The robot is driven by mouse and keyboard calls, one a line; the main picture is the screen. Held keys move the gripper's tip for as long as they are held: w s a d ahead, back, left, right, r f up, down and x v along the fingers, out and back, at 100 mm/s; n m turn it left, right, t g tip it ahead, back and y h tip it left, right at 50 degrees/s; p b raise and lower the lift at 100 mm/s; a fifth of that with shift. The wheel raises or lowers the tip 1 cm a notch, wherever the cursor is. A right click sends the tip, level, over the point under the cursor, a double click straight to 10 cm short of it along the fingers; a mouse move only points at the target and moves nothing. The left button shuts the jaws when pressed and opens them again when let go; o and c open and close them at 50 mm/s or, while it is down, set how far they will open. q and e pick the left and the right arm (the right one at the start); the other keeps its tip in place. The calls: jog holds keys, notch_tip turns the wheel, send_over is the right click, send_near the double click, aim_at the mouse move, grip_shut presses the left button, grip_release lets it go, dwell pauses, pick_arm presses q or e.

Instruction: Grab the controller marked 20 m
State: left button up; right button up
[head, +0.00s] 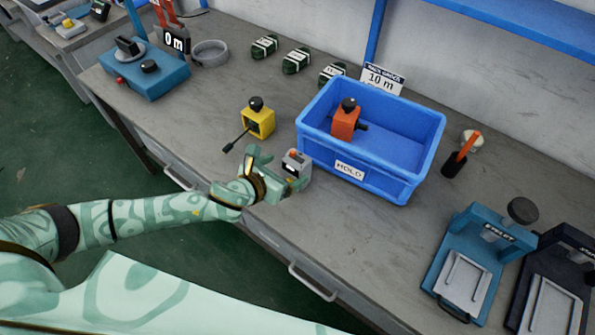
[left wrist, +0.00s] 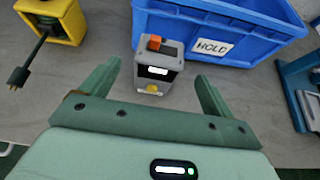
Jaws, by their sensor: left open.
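A small grey controller (head: 291,169) with an orange part on top stands on the bench in front of the blue bin. In the left wrist view the controller (left wrist: 158,73) shows a lit white display and a yellow spot low on its front; I cannot read any marking. My left gripper (head: 279,172) is open at the controller. In the left wrist view its fingers (left wrist: 157,76) lie either side of the controller, with gaps on both sides. My right gripper is not in view.
A blue HOLD bin (head: 325,148) holds an orange device (head: 345,125); a "10 m" card (head: 383,79) stands behind it. A yellow device (head: 258,122) with a black plug is left of the controller. Bench space near the front edge is clear.

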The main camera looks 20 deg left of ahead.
aim_at(291, 166)
pick_arm(q)
jog(key=x, duration=0.3)
jog(key=shift+b, duration=0.35)
jog(key=b+x, duration=0.2)
jog(key=x, duration=0.3)
jog(key=shift+w, duration=0.2)
jog(key=shift+s+r, duration=0.1)
jog(key=shift+r, duration=0.05)
jog(key=c, duration=1.1)
